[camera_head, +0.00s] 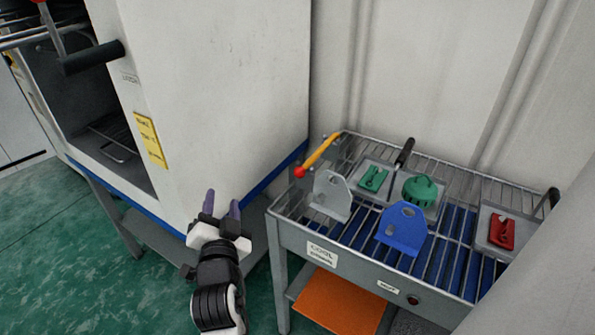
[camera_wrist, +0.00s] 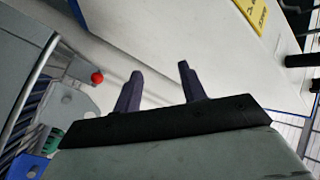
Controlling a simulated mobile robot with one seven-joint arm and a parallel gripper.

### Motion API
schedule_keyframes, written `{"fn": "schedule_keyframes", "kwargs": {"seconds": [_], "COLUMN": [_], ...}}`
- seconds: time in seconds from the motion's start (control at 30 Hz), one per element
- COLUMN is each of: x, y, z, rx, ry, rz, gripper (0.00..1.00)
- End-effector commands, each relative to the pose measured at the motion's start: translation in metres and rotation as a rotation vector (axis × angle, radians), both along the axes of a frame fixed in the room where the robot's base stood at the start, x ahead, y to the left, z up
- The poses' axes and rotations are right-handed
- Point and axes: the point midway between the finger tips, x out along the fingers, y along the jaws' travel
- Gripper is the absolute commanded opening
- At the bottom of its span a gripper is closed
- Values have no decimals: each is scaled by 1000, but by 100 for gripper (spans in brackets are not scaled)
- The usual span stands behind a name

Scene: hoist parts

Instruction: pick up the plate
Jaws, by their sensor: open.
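A light grey plate (camera_head: 330,196) with a rounded top and a hole stands tilted at the left end of the wire rack. It also shows at the left of the wrist view (camera_wrist: 68,103). A blue plate (camera_head: 402,228) of similar shape stands on the rack to its right; part of it shows at the lower left of the wrist view (camera_wrist: 27,166). My gripper (camera_head: 222,204) is open and empty, left of the rack and apart from both plates. Its two dark fingers (camera_wrist: 160,76) point toward the white cabinet in the wrist view.
The rack table (camera_head: 350,262) also holds a green domed part (camera_head: 420,191), a green clip (camera_head: 373,179), a red part (camera_head: 502,232) on a tray, and a yellow-orange handle (camera_head: 318,155) with a red ball. A white cabinet (camera_head: 225,90) stands behind my gripper.

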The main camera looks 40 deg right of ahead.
Motion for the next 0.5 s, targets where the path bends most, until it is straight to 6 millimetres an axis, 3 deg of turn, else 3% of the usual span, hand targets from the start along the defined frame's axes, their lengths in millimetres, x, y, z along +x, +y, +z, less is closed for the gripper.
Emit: {"fn": "schedule_keyframes", "kwargs": {"seconds": [0.03,0.1,0.2,0.33,0.5], "x": [-23,-54,-90,-111,-108], "y": [-38,-75,-107,-124,-132], "z": [-10,-32,-53,-68,-77], "rx": [68,153,238,288,294], "ry": [61,116,161,181,178], "rz": [-107,-230,-355,-429,-443], "gripper": [41,41,41,41,41]}}
